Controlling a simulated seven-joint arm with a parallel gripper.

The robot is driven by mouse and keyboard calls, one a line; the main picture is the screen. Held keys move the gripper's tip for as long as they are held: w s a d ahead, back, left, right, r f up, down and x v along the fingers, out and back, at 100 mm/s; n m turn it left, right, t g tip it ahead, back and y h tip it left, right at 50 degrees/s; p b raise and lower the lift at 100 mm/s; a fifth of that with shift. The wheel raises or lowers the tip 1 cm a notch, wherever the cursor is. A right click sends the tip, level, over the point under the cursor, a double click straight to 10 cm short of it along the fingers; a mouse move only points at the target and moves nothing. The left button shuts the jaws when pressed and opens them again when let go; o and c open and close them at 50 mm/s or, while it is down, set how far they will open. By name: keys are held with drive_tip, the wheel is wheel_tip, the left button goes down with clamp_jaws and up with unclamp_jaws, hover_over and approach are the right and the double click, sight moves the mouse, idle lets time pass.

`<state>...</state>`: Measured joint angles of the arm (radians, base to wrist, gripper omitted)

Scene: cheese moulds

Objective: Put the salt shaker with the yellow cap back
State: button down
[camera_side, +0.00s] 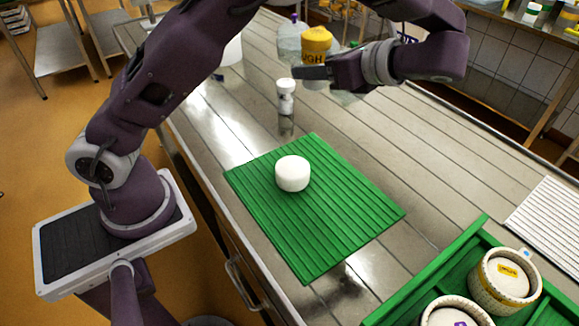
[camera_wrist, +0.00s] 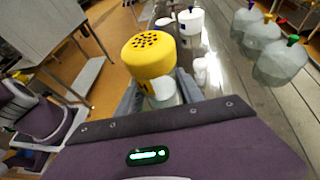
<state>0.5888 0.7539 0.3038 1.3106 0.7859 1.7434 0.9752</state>
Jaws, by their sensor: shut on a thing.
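The salt shaker with the yellow cap (camera_side: 316,40) is held above the counter at the back. In the wrist view its perforated yellow cap (camera_wrist: 149,54) shows close up, with the pale body below it. My gripper (camera_side: 312,76) is shut on the shaker's body, with a finger on either side; it also shows in the wrist view (camera_wrist: 162,96). The shaker looks roughly upright. Its lower part is largely hidden by the gripper.
A small white-capped shaker (camera_side: 286,96) stands on the counter near my gripper. Clear bags or jars with coloured tops (camera_wrist: 280,62) stand in a row behind. A white cheese (camera_side: 292,173) sits on a green mat (camera_side: 340,225). A green tray (camera_side: 455,268) holds moulds (camera_side: 503,280).

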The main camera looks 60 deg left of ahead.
drive_tip(key=s+d+f+x, duration=0.1)
drive_tip(key=s+x, duration=0.1)
drive_tip(key=x, duration=1.2)
drive_tip(key=s+d+f+x, duration=0.1)
drive_tip(key=x, duration=1.3)
drive_tip(key=f, duration=1)
drive_tip(key=shift+s+a, duration=0.15)
drive_tip(key=shift+a, duration=0.05)
drive_tip(key=shift+f, duration=0.15)
drive_tip(key=c, duration=0.7)
unclamp_jaws()
drive_tip(key=shift+f, duration=0.15)
drive_tip(key=shift+c, duration=0.2)
